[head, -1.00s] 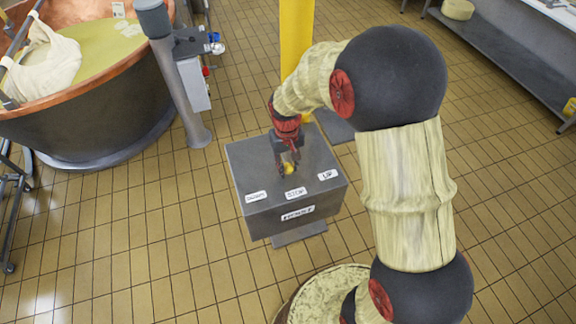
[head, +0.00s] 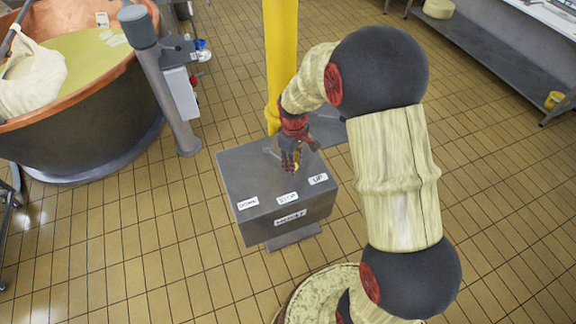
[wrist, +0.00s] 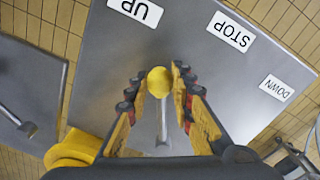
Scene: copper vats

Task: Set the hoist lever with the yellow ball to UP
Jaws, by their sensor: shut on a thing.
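The lever's yellow ball (wrist: 159,80) sits between the fingertips of my gripper (wrist: 160,82) in the wrist view, with the fingers shut on it. Its thin metal shaft (wrist: 163,125) runs down to the grey hoist box (wrist: 110,75). The lever points nearly toward the UP label (wrist: 135,11), nearer to it than to the STOP label (wrist: 231,31). The DOWN label (wrist: 277,88) is farther right. In the head view my gripper (head: 293,165) is over the box (head: 238,177), and its fingers partly hide the ball.
A yellow post (head: 281,50) stands behind the box. A copper vat (head: 90,120) and a grey column (head: 168,95) are to the left. A grey shelf (head: 490,60) is at the back right.

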